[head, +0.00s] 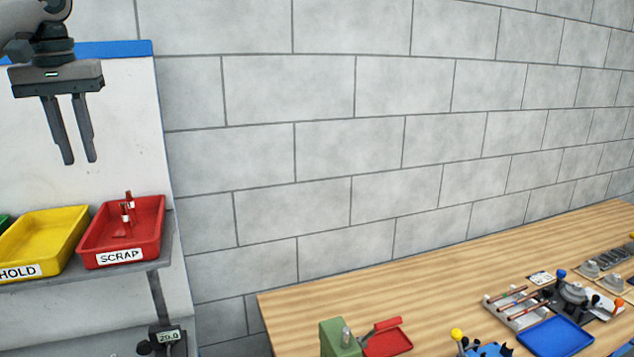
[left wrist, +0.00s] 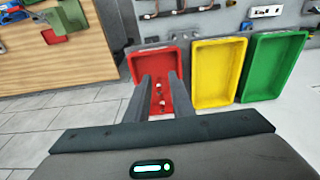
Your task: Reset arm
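My left gripper (head: 80,160) hangs fingers-down at the upper left of the head view, above the red SCRAP tray (head: 148,247). Its two fingers are parted with nothing between them. In the left wrist view the gripper (left wrist: 161,78) points toward the red tray (left wrist: 172,52). Copper tube pieces (head: 127,212) with white bands lie in the red tray, one sticking upward; they also show between the fingers in the left wrist view (left wrist: 161,96), farther off in the tray. My right gripper is in neither view.
A yellow HOLD tray (head: 42,240) stands beside the red one on a grey shelf (head: 100,277); a green tray (left wrist: 272,67) is beyond it. A wooden bench (head: 420,278) at right holds a blue tray (head: 552,336), fixtures and a green machine (head: 338,338). Bare block wall lies between.

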